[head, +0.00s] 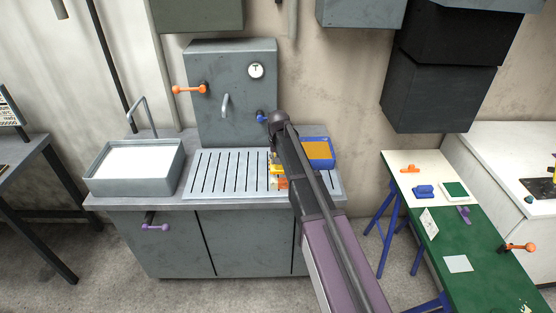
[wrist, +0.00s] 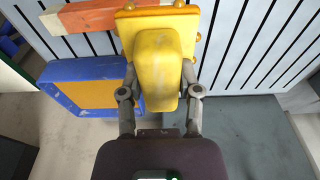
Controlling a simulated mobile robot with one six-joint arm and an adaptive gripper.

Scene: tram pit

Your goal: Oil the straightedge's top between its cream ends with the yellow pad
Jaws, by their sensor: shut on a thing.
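The yellow pad (wrist: 158,55) is a block with a wider yellow plate and small yellow knobs behind it. My gripper (wrist: 158,88) is shut on the pad, one finger on each side. In the head view my arm hides the gripper and most of the pad. An orange-red bar (wrist: 85,18), perhaps the straightedge, runs behind the pad at the upper left of the wrist view. A small orange piece (head: 281,184) shows beside my arm in the head view.
A blue tray with an orange-yellow inside (head: 317,150) lies on the slatted counter (head: 225,172), right of my arm; its blue rim (wrist: 62,72) is close left of the pad. The counter's left part is clear. A sink (head: 135,180) is farther left, a green table (head: 465,230) right.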

